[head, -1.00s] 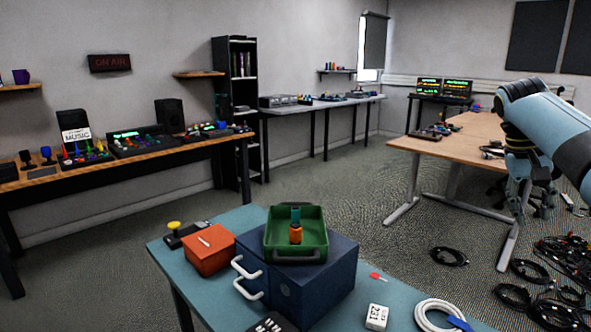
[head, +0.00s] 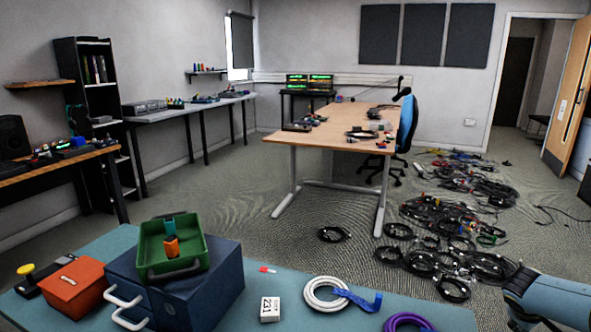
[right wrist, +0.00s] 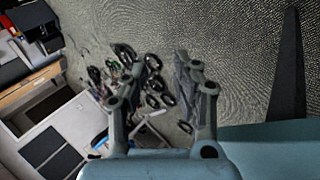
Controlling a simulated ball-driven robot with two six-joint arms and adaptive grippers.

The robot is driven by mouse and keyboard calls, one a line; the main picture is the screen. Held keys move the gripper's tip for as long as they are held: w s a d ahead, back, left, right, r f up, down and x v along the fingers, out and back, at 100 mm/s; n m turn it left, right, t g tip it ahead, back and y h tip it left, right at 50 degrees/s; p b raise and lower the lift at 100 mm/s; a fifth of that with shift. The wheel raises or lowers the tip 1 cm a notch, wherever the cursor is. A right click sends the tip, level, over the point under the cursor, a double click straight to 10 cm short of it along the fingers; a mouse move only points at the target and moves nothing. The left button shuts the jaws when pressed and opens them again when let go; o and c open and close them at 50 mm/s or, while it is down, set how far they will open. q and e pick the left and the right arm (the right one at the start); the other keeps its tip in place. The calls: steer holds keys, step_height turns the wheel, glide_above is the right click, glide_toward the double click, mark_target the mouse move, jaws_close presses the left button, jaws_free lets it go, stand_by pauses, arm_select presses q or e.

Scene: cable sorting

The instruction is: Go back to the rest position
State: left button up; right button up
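My right gripper (right wrist: 155,95) shows in the right wrist view. Its two grey fingers stand apart with nothing held between them, and the floor and cable coils show in the background. My left gripper is in no view.
A teal table (head: 345,292) in front bears a dark blue drawer box (head: 215,292), a green tray (head: 150,268), an orange box (head: 72,286), a white cable coil (head: 313,305) and a purple coil (head: 405,320). Many black cables (head: 440,245) lie on the floor at the right.

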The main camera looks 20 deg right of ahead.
steer(key=s+a+f+n+t+y, duration=0.15)
steer(key=s+f, duration=0.35)
steer(key=s, duration=0.7)
steer(key=s+f+n, duration=0.2)
steer(key=s+f, duration=0.3)
steer(key=s, duration=0.8)
steer(key=s+a+f+m+y, duration=0.15)
steer(key=a+f, duration=0.25)
steer(key=a, duration=0.9)
steer(key=a+f+y, duration=0.2)
steer(key=a+f, duration=0.3)
steer(key=a, duration=0.9)
steer(key=s+a+f+m+y, duration=0.15)
steer(key=a+f, duration=0.25)
steer(key=a, duration=0.9)
step_height(320, 180, down, 7)
steer(key=d+g+b, duration=0.1)
steer(key=b, duration=0.6)
steer(key=shift+s+r+n, duration=0.15)
steer(key=shift+s+n, duration=0.15)
steer(key=shift+n, duration=0.15)
